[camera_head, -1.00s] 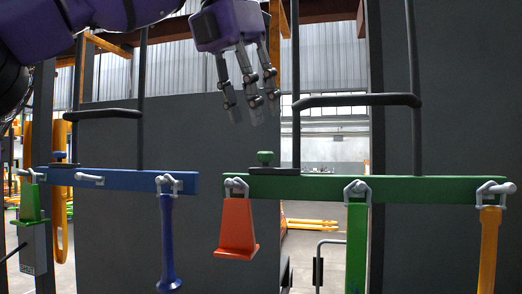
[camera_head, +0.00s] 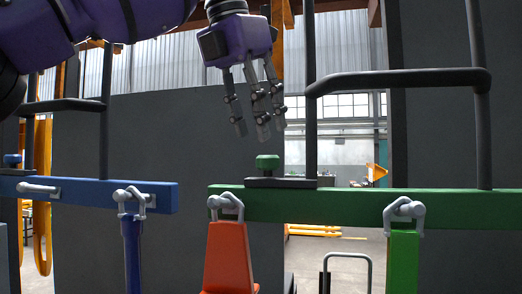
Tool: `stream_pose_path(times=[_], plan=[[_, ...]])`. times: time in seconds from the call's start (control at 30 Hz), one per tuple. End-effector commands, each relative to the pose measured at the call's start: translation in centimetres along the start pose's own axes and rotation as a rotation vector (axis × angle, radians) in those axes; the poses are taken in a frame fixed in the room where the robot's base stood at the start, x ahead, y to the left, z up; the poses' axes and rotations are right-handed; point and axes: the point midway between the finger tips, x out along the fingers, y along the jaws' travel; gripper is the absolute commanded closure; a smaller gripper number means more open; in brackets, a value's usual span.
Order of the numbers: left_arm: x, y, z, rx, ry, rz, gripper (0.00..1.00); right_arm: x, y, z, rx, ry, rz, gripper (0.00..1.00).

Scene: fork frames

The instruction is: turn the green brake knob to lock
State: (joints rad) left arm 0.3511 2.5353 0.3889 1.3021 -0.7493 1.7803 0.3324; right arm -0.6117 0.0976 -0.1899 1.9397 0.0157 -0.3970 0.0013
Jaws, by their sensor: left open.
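The green brake knob (camera_head: 267,162) stands on a dark base plate (camera_head: 282,182) on top of the green beam (camera_head: 330,206), near its left end. My left gripper (camera_head: 253,130) points down with its fingers spread, open and empty. In the picture its fingertips are just above the knob and slightly left of it, with a gap between them. My right gripper is not in view.
An orange tapered piece (camera_head: 231,255) and a green bar (camera_head: 403,262) hang from hooks on the green beam.

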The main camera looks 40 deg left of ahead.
Motion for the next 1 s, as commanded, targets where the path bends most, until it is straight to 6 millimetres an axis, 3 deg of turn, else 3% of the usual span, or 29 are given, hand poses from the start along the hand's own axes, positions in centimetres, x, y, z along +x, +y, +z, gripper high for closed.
stream_pose_path(times=[0.3, 0.67, 1.0], plan=[[4.6, 0.1, -0.1, 0.0, 0.002, -0.002, 0.59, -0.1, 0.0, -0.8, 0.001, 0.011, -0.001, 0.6], [5.6, 0.0, 0.0, 0.0, 0.001, 0.0, 0.59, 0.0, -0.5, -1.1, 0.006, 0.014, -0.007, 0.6], [5.6, 0.1, 0.0, -0.001, 0.002, 0.0, 0.98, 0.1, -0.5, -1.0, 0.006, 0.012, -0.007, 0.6]])
